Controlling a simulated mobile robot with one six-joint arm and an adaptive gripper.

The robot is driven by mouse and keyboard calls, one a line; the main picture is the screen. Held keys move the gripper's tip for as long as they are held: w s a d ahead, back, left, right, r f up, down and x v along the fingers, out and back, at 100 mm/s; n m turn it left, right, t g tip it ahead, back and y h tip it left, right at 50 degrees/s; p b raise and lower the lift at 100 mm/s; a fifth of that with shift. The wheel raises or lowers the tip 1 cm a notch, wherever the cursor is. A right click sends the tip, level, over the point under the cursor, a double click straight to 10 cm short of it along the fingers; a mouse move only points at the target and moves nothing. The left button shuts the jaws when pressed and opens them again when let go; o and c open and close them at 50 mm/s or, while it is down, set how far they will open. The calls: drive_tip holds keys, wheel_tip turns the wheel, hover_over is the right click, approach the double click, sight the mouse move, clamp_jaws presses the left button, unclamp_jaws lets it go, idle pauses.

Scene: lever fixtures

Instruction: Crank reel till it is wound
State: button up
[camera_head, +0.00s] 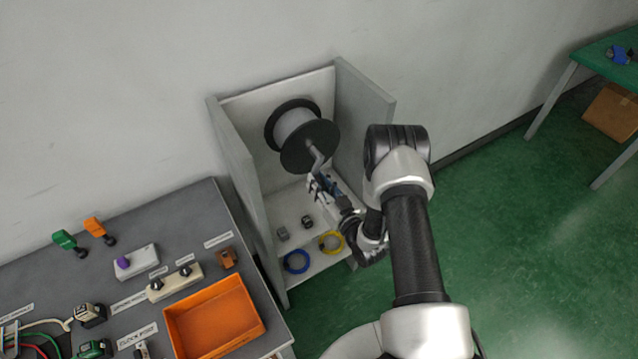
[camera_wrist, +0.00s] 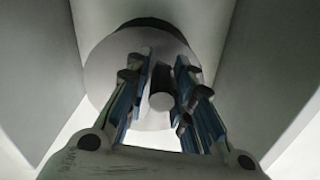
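The reel (camera_head: 296,126) is a pale drum between two dark round flanges, mounted in an open-topped grey box. In the wrist view its near flange (camera_wrist: 98,72) is a grey disc behind my fingers. A crank arm (camera_head: 318,160) comes off the front flange; its dark part (camera_wrist: 160,76) also shows between my fingers. The round end of the crank handle (camera_wrist: 161,102) sits between the two fingers. The contact is partly hidden. No cable is clearly visible on the drum.
The box's left wall (camera_head: 238,165) and right wall (camera_head: 364,100) flank the reel. Blue (camera_head: 296,261) and yellow (camera_head: 331,242) rings lie on its floor. A grey bench (camera_head: 190,215) with an orange tray (camera_head: 258,300) stands at left.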

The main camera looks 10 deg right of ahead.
clamp_jaws()
